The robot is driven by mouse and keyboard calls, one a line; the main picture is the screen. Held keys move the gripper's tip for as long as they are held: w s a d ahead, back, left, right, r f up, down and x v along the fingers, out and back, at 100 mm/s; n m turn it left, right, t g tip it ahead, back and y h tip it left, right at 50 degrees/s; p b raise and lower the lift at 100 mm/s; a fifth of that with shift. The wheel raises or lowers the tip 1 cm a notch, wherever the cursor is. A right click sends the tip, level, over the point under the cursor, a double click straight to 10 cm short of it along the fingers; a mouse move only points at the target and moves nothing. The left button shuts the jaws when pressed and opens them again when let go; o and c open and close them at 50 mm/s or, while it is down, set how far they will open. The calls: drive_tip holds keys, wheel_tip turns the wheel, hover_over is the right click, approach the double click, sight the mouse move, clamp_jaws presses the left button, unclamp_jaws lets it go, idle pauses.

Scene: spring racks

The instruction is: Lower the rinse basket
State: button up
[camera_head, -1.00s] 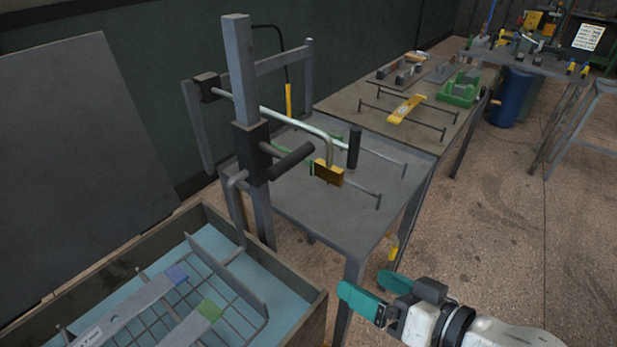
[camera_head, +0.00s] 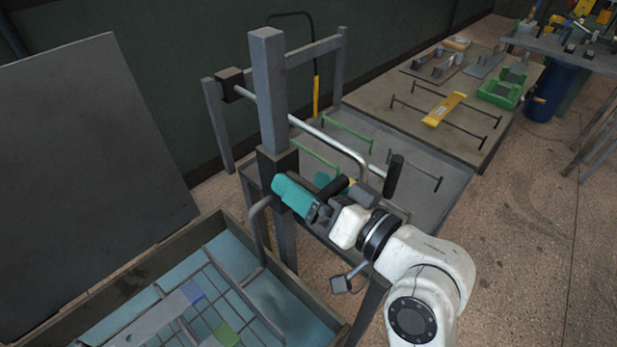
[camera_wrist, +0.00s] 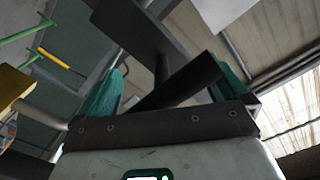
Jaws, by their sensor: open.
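The rinse basket (camera_head: 207,291) is a grey wire grid in the blue-lined tank (camera_head: 318,327) at the lower left of the head view. A bent grey rod (camera_head: 256,225) comes down from a dark sliding block (camera_head: 275,165) on an upright post (camera_head: 269,85). A black handle (camera_head: 333,187) sticks out from the block. My gripper (camera_head: 300,182) is open at this handle, its teal fingers to either side. In the wrist view the handle (camera_wrist: 172,86) runs diagonally between the fingers, with gaps visible. Contact is unclear. The post's lower part is partly hidden.
A curved pale tube (camera_head: 318,137) with a black grip (camera_head: 394,176) hangs over the grey table (camera_head: 432,198), close to my arm. A large dark panel (camera_head: 85,180) leans at the left. Bare floor (camera_head: 530,240) lies to the right.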

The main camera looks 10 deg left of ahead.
drive_tip(key=shift+w+a, duration=0.15)
drive_tip(key=shift+a, duration=0.1)
drive_tip(key=shift+c, duration=0.3)
drive_tip(key=c, duration=1.2)
wheel_tip(320, 180, down, 16)
drive_tip(key=b, duration=1.2)
drive_tip(key=shift+d+f, duration=0.1)
drive_tip(key=shift+c, duration=0.3)
drive_tip(key=shift+f, duration=0.15)
drive_tip(key=o, duration=1.3)
drive_tip(key=shift+f, duration=0.1)
drive_tip(key=shift+b, duration=0.3)
drive_tip(key=shift+r+b+v, duration=0.15)
drive_tip(key=shift+b+v, duration=0.25)
drive_tip(key=shift+v, duration=2.35)
drive_tip(key=shift+r+b+v, duration=0.15)
drive_tip(key=shift+b+v, duration=0.2)
drive_tip(key=shift+v, duration=2.35)
